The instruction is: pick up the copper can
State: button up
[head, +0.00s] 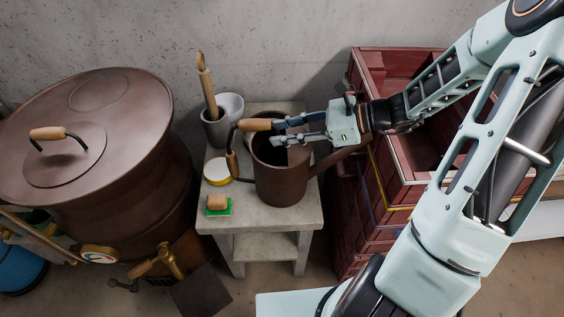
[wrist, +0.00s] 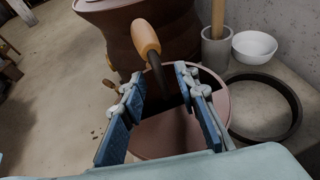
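The copper can (head: 281,186) stands upright on a small grey stone table. It is a brown vessel with an open top, a spout towards the right and a wooden-gripped handle (head: 255,125) at its upper left. My gripper (head: 276,131) is above the can's mouth, pointing left towards that handle. In the wrist view, my fingers (wrist: 163,103) are spread apart, with the handle's dark rod and wooden grip (wrist: 146,38) showing between and beyond them. The can's rim and inside (wrist: 180,140) show beneath. I see no finger closed on the handle; exact contact is unclear.
On the stone table (head: 261,217) are a grey mortar with pestle (head: 215,127), a white bowl (head: 231,104), a yellow-rimmed round tin (head: 217,171) and a sponge (head: 217,204). A large brown boiler (head: 130,110) stands left. Red crates (head: 352,215) stand close at right.

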jog(key=shift+x, duration=0.95)
grip_shut()
jog(key=shift+r, duration=0.1)
